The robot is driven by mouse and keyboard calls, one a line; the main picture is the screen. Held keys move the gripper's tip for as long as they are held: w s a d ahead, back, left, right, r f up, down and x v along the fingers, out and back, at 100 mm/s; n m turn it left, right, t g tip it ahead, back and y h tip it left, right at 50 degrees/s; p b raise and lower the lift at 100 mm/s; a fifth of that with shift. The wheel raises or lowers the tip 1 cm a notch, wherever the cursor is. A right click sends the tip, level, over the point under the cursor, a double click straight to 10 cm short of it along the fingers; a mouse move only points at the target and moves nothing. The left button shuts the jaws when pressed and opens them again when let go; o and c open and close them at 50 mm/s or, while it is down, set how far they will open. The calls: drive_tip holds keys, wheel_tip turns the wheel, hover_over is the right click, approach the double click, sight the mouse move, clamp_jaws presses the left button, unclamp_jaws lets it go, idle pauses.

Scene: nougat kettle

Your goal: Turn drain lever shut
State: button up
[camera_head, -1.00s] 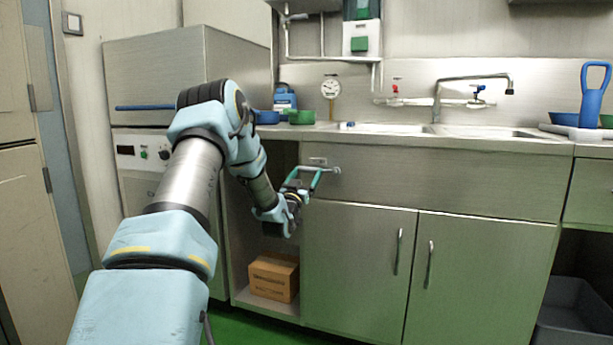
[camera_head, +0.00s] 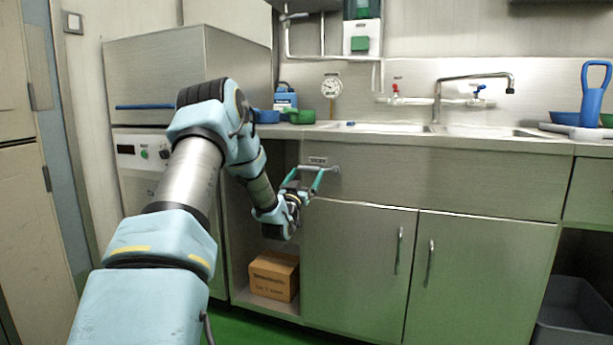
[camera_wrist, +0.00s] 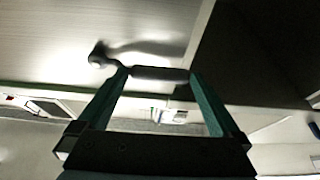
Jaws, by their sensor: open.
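The drain lever (camera_head: 334,169) is a small grey handle on the steel front panel below the sink, beside the open bay. In the wrist view its round pivot (camera_wrist: 97,57) is left of my fingers, and its dark bar (camera_wrist: 160,73) runs sideways between the fingertips. My gripper (camera_head: 306,170) is at the lever with its two teal fingers open, one on either side of the bar. In the wrist view my gripper (camera_wrist: 160,74) has its tips close to the bar's ends; I cannot tell if they touch it.
A cardboard box (camera_head: 274,276) sits low in the open bay under the counter. Cabinet doors with upright handles (camera_head: 399,250) are right of the lever. The sink (camera_head: 385,128) and a gauge (camera_head: 331,87) are above. Free floor shows in front.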

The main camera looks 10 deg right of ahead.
drive_tip(key=v, duration=1)
drive_tip(key=s+a+f+n+g+y, duration=0.2)
drive_tip(key=s+a+f+g+y, duration=0.55)
drive_tip(key=s+a+g, duration=0.2)
drive_tip(key=s+a+n+g+y, duration=0.1)
drive_tip(key=s+a+g, duration=0.25)
drive_tip(key=s, duration=0.75)
drive_tip(key=s+a+n+g+y, duration=0.15)
drive_tip(key=s+g, duration=0.35)
drive_tip(key=s, duration=0.5)
wheel_tip(320, 180, up, 29)
drive_tip(key=s+a+p, duration=0.1)
drive_tip(key=p, duration=2.8)
drive_tip(key=shift+s+p, duration=0.4)
